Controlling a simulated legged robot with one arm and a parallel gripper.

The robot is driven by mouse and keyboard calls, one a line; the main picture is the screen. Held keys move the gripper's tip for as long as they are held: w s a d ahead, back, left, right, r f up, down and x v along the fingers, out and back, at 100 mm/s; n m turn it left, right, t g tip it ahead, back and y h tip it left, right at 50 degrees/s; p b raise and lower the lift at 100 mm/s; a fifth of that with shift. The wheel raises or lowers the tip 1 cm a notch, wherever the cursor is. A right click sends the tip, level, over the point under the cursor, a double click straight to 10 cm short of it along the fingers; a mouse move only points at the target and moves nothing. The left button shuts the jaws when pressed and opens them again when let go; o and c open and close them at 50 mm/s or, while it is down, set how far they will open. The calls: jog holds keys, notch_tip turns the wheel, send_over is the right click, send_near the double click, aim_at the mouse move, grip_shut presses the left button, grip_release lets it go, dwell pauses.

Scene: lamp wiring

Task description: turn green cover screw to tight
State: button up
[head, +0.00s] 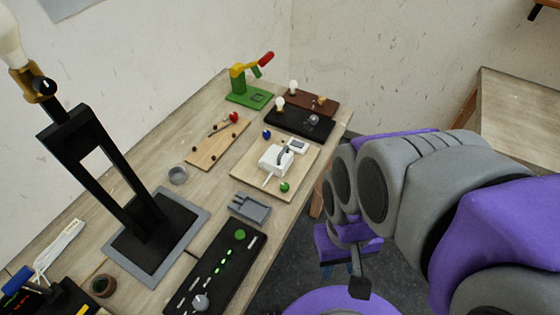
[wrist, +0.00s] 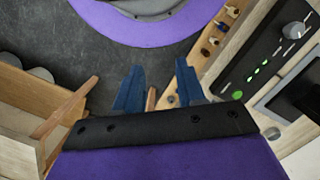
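A small green knob (head: 284,187), which looks like the green cover screw, sits at the front right edge of a light wooden board (head: 250,170) on the table. How tight the screw is cannot be told. My gripper (head: 341,270) hangs off the table's right side, apart from the board and lower in the picture. In the wrist view my gripper (wrist: 160,88) has its two blue fingers spread, with nothing between them.
A black panel (head: 222,262) with green lights and a grey tray (head: 249,206) lie nearer me. A tall black lamp stand (head: 103,165) is at left. A black base (head: 299,122) with bulbs and a green-yellow model (head: 249,88) stand behind. Wooden furniture (head: 519,110) is at right.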

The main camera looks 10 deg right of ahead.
jog(key=shift+o, duration=0.7)
jog(key=shift+w, duration=0.15)
jog(key=shift+o, duration=0.6)
jog(key=w+a+r+n+p, duration=0.1)
jog(key=w+r+n, duration=0.1)
jog(key=w, duration=1.1)
jog(key=shift+a+r+n+t, duration=0.15)
jog(key=shift+a+n+t, duration=0.2)
jog(key=shift+n+t, duration=0.05)
jog(key=n+t+p, duration=0.1)
jog(key=n, duration=0.1)
send_over(284, 185)
notch_tip(284, 185, down, 2)
notch_tip(284, 185, down, 18)
jog(key=b, duration=0.3)
jog(key=shift+r+b, duration=0.25)
jog(key=shift+b, duration=0.15)
jog(key=shift+c, duration=0.5)
grip_shut()
